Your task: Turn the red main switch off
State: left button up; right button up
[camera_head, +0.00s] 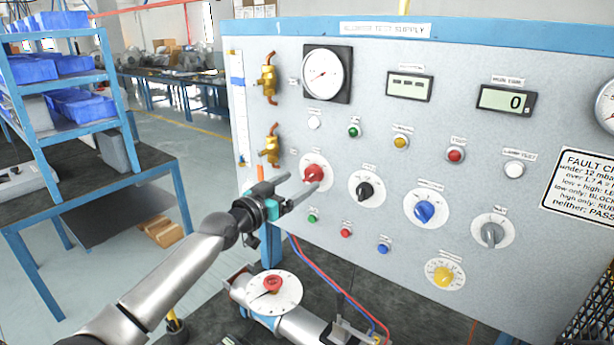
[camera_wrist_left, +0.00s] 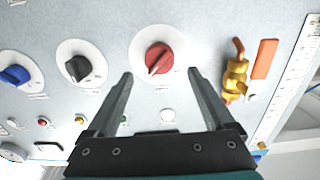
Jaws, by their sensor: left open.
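The red main switch (camera_head: 314,174) is a red rotary knob on a white round plate, at the left part of the grey panel. In the left wrist view the red knob (camera_wrist_left: 158,58) sits between and just beyond my two fingertips, with a pointer ridge slanting down to the left. My left gripper (camera_head: 298,184) is open and empty in front of the knob; its fingers (camera_wrist_left: 160,75) stand either side of it, apart from it. My right gripper does not show in either view.
Black (camera_head: 366,189), blue (camera_head: 424,210) and grey (camera_head: 494,234) knobs sit right of the switch. Brass valves (camera_head: 269,78) are at the panel's left edge. Below stands a pipe with a white dial (camera_head: 288,291) and red knob; red and blue hoses (camera_head: 333,284) run near it.

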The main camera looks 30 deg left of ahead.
aim_at(308, 176)
pick_arm(q)
jog(key=shift+w+d, duration=0.2)
jog(key=shift+w, duration=2)
jog(key=c, duration=1.4)
